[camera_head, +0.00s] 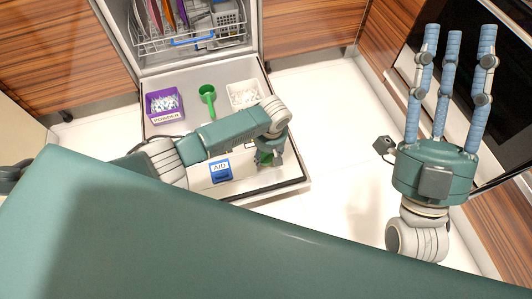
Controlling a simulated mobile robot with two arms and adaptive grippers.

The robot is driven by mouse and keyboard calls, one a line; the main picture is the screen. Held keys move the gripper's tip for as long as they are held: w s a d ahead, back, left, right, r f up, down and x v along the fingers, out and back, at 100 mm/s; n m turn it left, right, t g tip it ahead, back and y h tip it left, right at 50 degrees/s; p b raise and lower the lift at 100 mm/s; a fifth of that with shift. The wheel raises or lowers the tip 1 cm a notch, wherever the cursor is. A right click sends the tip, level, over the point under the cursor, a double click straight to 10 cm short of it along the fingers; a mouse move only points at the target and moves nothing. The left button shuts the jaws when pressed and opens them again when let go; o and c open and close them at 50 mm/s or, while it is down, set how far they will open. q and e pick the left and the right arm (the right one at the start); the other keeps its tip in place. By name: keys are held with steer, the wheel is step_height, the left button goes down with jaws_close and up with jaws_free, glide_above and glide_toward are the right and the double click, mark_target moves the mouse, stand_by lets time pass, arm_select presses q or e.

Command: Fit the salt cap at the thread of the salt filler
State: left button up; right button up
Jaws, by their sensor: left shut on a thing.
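My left gripper (268,158) is low over the right side of the open dishwasher door, pointing down. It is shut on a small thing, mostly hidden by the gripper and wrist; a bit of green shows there. I take it for the salt cap, but its outline is not clear. I cannot make out the salt filler or its thread. My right gripper (457,45) is at the right, fingers spread apart and pointing up. It is open and empty, away from the door.
The lowered dishwasher door (291,184) carries a purple powder box (164,104), a green scoop or funnel (207,94), a white box (242,94) with pale contents and a blue AID box (220,169). The dishwasher rack (200,30) is behind. White floor (345,130) is clear at right.

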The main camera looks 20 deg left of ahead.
arm_select(q)
steer(key=shift+f, duration=0.1)
arm_select(e)
steer(key=shift+s, duration=0.1)
arm_select(q)
steer(key=shift+f, duration=0.1)
arm_select(e)
steer(key=shift+s+r, duration=0.2)
steer(key=shift+s+t, duration=0.1)
steer(key=shift+t, duration=0.2)
